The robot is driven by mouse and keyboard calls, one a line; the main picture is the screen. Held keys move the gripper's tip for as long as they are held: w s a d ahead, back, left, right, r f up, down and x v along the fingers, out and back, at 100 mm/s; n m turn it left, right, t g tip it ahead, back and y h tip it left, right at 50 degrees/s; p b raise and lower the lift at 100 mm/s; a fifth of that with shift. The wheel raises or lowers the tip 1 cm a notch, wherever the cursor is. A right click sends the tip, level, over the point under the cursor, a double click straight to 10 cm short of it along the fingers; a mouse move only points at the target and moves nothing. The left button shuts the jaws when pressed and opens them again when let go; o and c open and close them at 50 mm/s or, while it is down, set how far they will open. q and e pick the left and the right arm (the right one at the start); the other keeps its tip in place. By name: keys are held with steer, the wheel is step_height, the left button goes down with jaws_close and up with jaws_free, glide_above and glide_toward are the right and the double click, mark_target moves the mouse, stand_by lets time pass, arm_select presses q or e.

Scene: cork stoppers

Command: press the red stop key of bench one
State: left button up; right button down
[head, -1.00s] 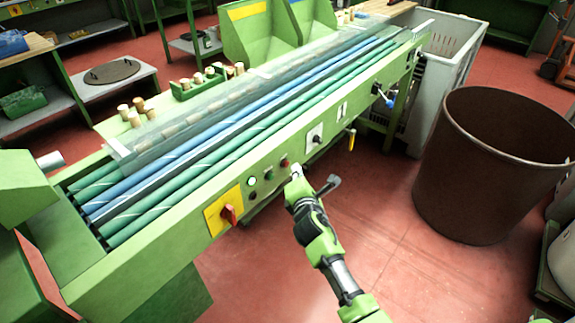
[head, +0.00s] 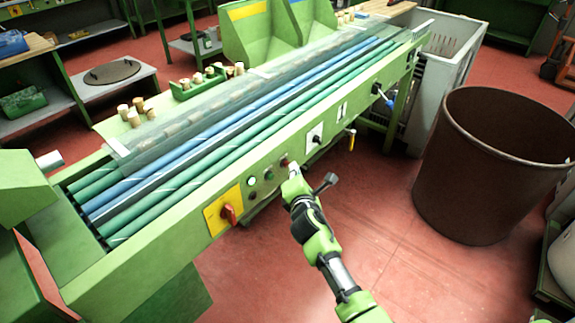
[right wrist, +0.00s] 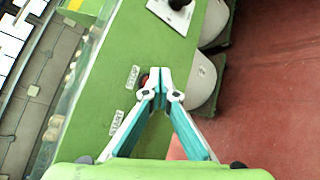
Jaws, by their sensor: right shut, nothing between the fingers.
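Bench one is the long green machine (head: 165,225) with blue and green rollers. Its front panel carries the red stop key (head: 284,162), just up and left of my right gripper's tip. In the right wrist view the red key (right wrist: 144,79) shows beside the STOP label (right wrist: 132,77), partly hidden by the fingertips. My right gripper (head: 293,171) is shut and empty. Its fingertips (right wrist: 153,79) are together at the key's edge; I cannot tell whether they touch it. My left gripper is not in view.
A START label (right wrist: 117,121) shows in the wrist view. A large brown bin (head: 495,170) stands at right; floor between is clear.

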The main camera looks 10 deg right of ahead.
steer(key=shift+w+a, duration=0.3)
steer(key=shift+w, duration=0.05)
stand_by(0.5)
steer(key=shift+s+d, duration=0.1)
steer(key=shift+s+d+p, duration=0.4)
steer(key=shift+s, duration=0.2)
steer(key=shift+d, duration=0.1)
steer(key=s+d+p, duration=0.1)
steer(key=s, duration=0.1)
steer(key=s+d+p, duration=0.1)
steer(key=s+d, duration=0.1)
stand_by(0.4)
stand_by(0.7)
